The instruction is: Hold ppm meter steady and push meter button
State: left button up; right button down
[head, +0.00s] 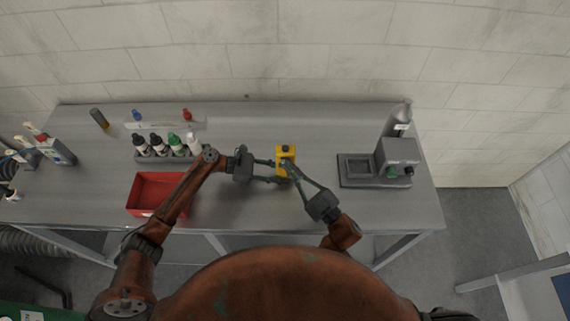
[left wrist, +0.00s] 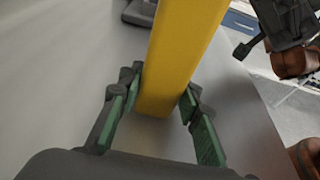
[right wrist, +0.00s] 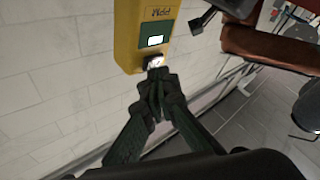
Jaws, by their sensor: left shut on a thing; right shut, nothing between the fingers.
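The yellow ppm meter (head: 286,168) has a dark cap and stands near the middle of the grey table. My left gripper (head: 275,171) is shut on the meter from its left side. In the left wrist view the yellow body (left wrist: 180,55) sits between the green finger pads (left wrist: 160,100). My right gripper (head: 290,166) is shut and empty, its tips at the meter's front.
A red bin (head: 153,207) and a rack of several bottles (head: 150,155) stand to the left. A grey device (head: 398,157) with a dark base and a grey bottle (head: 400,115) stand at the right. The table behind the meter is clear.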

jog(key=shift+w, duration=0.15)
dwell(0.4)
jog(key=shift+w, duration=0.3)
jog(key=shift+s, duration=0.6)
jog(key=s, duration=0.5)
jog(key=shift+s, duration=0.4)
